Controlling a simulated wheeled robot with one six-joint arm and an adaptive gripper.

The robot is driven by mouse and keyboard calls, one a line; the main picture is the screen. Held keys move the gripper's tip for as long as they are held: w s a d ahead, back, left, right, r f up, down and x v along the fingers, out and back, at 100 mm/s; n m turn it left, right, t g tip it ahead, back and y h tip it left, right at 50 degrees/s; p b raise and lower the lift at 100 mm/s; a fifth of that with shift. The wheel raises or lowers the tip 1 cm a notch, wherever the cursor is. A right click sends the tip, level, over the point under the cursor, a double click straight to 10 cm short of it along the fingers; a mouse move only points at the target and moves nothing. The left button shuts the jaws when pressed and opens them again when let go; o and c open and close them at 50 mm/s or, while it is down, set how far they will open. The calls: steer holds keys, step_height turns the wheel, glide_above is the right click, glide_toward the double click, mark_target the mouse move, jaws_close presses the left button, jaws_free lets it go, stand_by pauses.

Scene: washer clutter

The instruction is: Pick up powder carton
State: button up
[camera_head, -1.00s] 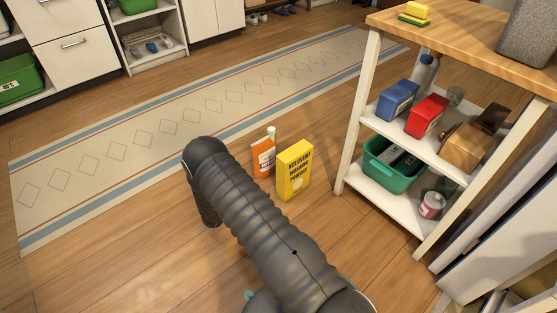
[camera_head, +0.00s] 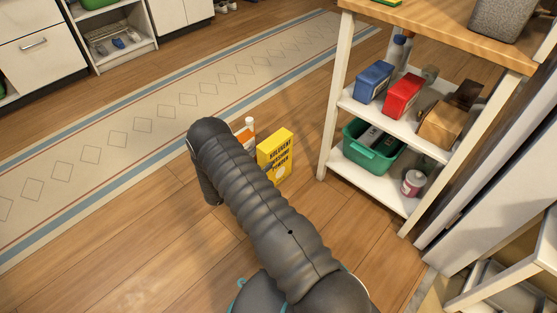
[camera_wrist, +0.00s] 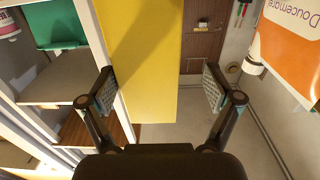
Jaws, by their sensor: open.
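The yellow powder carton (camera_head: 275,152) stands upright on the wooden floor. My arm hides its lower left part in the head view. In the wrist view the yellow carton (camera_wrist: 153,60) fills the middle, upside down, reaching in from the top edge. My gripper (camera_wrist: 161,90) is open, with one finger on each side of the carton in the picture. No finger visibly presses on it, and I cannot tell how deep it lies between them. The head view does not show my fingers.
An orange-and-white bottle (camera_head: 247,134) stands close beside the carton; its orange label (camera_wrist: 287,55) shows at the wrist view's right. A white shelf unit (camera_head: 327,130) with boxes and a green bin (camera_head: 358,158) is to the right. A patterned rug (camera_head: 150,118) lies behind.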

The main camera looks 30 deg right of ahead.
mark_target(271, 153)
steer(key=shift+s+x, duration=0.2)
steer(key=shift+x, duration=1.15)
steer(key=shift+s+x, duration=0.2)
steer(key=shift+x, duration=1.2)
steer(key=shift+d+r, duration=0.1)
steer(key=shift+r, duration=0.15)
jaws_close()
